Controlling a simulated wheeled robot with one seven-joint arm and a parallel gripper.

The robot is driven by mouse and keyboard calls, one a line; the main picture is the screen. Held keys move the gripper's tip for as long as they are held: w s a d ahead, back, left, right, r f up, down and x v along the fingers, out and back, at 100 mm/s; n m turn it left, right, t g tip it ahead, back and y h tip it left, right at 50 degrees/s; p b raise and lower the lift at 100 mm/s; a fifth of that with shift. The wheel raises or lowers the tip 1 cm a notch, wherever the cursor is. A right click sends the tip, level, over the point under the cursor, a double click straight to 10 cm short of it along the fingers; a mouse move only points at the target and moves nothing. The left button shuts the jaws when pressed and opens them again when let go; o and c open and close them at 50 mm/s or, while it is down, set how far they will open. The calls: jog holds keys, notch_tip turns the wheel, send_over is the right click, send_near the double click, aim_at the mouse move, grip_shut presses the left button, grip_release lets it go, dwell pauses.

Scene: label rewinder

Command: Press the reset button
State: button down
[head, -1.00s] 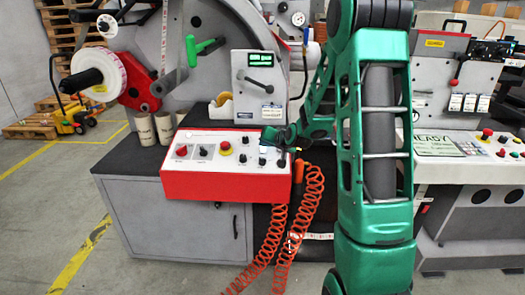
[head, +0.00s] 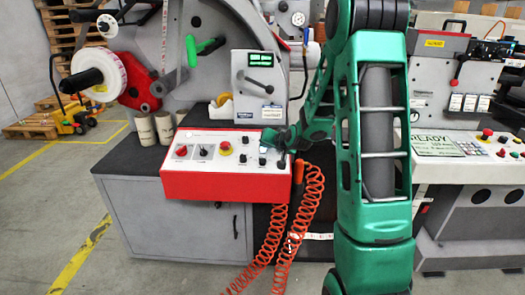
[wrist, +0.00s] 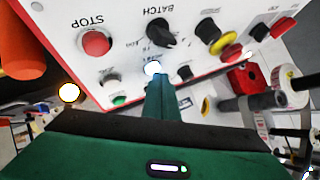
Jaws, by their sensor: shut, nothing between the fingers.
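The white-topped control panel with a red front (head: 225,185) sits on the grey cabinet, and my gripper (head: 280,140) is over its right end. In the wrist view my gripper (wrist: 158,85) is shut and empty, its green fingers pointing at the panel. A lit white round button (wrist: 152,68) shows right at the fingertips. I cannot tell whether they touch. No reset label is readable, so I cannot tell whether this is the reset button. Around it are the red STOP button (wrist: 96,42), the black BATCH knob (wrist: 163,33) and a green button (wrist: 118,98).
A yellow and red emergency stop (head: 225,148) is left of my gripper on the panel. An orange-handled tool (head: 298,171) and coiled orange hose (head: 275,235) hang at the panel's right end. A tape dispenser (head: 221,108) stands behind the panel.

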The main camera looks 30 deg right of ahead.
jog(key=shift+f, duration=0.15)
dwell(0.5)
jog(key=shift+s+a+r, duration=0.15)
jog(key=shift+r, duration=0.65)
jog(key=r, duration=0.3)
jog(key=s+r, duration=0.1)
jog(key=r, duration=0.1)
jog(key=shift+a, duration=0.35)
jog(key=shift+f, duration=0.1)
dwell(0.4)
